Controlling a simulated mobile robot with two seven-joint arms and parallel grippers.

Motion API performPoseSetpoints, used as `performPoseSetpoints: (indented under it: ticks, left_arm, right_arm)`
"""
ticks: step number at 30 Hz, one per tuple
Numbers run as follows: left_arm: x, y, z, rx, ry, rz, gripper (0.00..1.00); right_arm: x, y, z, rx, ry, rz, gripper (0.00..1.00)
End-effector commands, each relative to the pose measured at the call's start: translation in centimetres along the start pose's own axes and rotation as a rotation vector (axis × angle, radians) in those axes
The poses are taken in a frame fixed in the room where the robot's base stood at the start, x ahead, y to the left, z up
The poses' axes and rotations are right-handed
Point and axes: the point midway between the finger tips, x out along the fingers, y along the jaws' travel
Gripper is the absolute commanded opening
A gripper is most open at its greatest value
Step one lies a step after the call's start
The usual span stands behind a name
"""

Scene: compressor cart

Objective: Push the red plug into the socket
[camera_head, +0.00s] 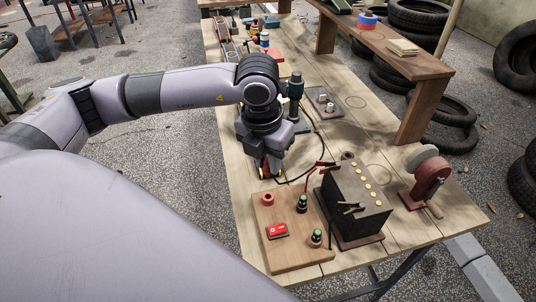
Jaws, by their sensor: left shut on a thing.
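My left gripper (268,172) points down over the table, just behind the wooden board (272,221). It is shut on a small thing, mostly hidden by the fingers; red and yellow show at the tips. I take this to be the red plug, but its shape is not clear. A black cable (322,150) curves on the table near the gripper. A round red fitting (267,199), which looks like the socket, stands on the board's back left part. The gripper is apart from it, a little behind. My right gripper is not in view.
The board also carries a red switch (277,231) and two green-and-black posts (302,203). A dark battery-like box (355,203) with clamps stands right of it. A red grinder-like tool (428,180) is farther right. A raised wooden shelf (390,50) stands behind.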

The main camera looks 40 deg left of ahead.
Motion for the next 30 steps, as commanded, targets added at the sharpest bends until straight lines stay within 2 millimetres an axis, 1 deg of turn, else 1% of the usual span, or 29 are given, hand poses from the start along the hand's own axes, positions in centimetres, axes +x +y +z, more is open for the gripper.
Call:
performPoseSetpoints:
  ticks: [8,21,24,30]
  left_arm:
    - [0.9,0.0,-0.1,-0.011,0.0,0.002,0.0]
    - [4.2,0.1,-0.7,-0.01,0.001,0.002,0.0]
    - [5.1,0.0,-0.8,-0.01,0.0,0.002,0.0]
    - [6.1,0.0,-0.9,-0.009,0.0,0.002,0.0]
  right_arm:
    - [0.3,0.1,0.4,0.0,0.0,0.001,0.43]
    - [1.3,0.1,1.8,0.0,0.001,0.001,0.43]
    - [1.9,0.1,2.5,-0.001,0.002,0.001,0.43]
    - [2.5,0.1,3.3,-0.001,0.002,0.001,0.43]
